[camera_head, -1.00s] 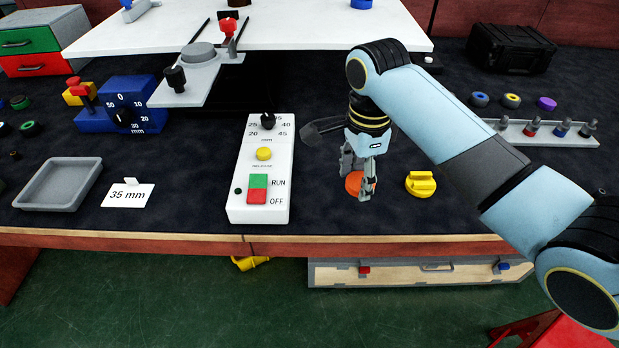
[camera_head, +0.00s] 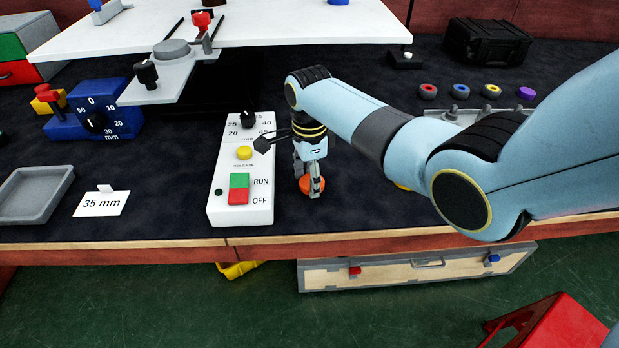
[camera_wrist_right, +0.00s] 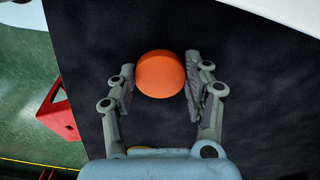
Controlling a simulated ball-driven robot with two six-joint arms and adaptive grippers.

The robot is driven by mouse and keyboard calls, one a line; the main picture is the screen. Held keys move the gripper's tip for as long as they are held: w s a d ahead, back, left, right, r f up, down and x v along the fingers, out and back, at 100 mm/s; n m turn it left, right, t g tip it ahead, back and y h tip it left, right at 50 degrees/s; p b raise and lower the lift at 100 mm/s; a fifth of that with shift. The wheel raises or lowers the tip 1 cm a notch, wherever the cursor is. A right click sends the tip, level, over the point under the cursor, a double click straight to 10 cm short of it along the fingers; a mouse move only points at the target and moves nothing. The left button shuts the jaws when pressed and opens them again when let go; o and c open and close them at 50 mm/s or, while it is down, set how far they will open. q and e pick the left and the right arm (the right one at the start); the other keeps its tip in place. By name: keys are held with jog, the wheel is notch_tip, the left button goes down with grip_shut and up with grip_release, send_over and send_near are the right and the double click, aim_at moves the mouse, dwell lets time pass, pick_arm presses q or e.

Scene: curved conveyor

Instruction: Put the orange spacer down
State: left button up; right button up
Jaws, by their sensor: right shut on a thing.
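The orange spacer (camera_head: 311,186) is round and sits between the fingers of my right gripper (camera_head: 310,180), just right of the white control box. In the right wrist view the spacer (camera_wrist_right: 160,74) lies between both fingers of the right gripper (camera_wrist_right: 163,85), which is shut on it. The dark bench top (camera_head: 350,215) is below it; I cannot tell whether the spacer touches it. My left gripper is not in view.
The white control box (camera_head: 228,208) stands close on the left. A "35 mm" card (camera_head: 101,204) and grey tray (camera_head: 53,181) are farther left. A yellow part (camera_head: 402,187) is mostly hidden behind my right arm. Bare bench top lies in front of the spacer.

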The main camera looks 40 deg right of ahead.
jog(key=shift+f, duration=0.1)
jog(key=o, duration=1.1)
notch_tip(320, 180, up, 12)
jog(key=shift+r+p, duration=0.15)
jog(key=shift+p, duration=1.05)
